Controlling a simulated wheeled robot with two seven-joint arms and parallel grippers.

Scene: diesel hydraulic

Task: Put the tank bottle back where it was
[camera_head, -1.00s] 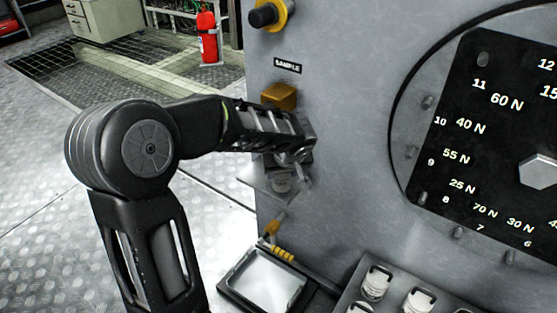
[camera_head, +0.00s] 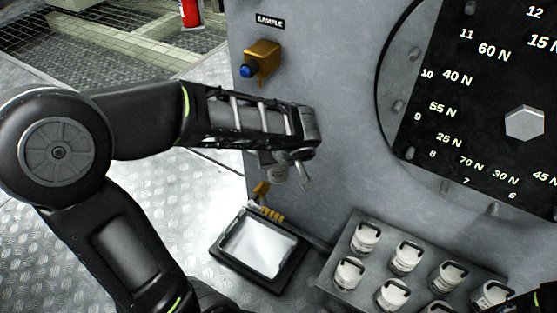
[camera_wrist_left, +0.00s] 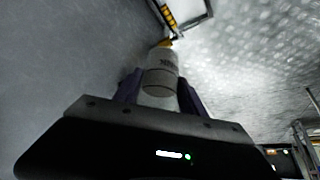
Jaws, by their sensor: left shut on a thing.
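The tank bottle (camera_wrist_left: 161,75) is a white cylinder with dark lettering that appears upside down in the left wrist view. My left gripper (camera_wrist_left: 160,92) is shut on it, with a purple finger on each side. In the head view my left gripper (camera_head: 284,172) is in front of the grey panel, below the sample valve, and largely hides the bottle. The grey bottle rack (camera_head: 335,283) stands at lower right, apart from the gripper. It holds several white bottles with dark handles (camera_head: 405,257). My right gripper is not in view.
The yellow sample valve (camera_head: 263,55) with a blue button is on the grey panel (camera_head: 340,100). A black-framed bright tray (camera_head: 258,247) lies left of the rack. A large dial plate (camera_head: 465,110) with a hex nut is at right. Open metal floor (camera_head: 200,220) lies left.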

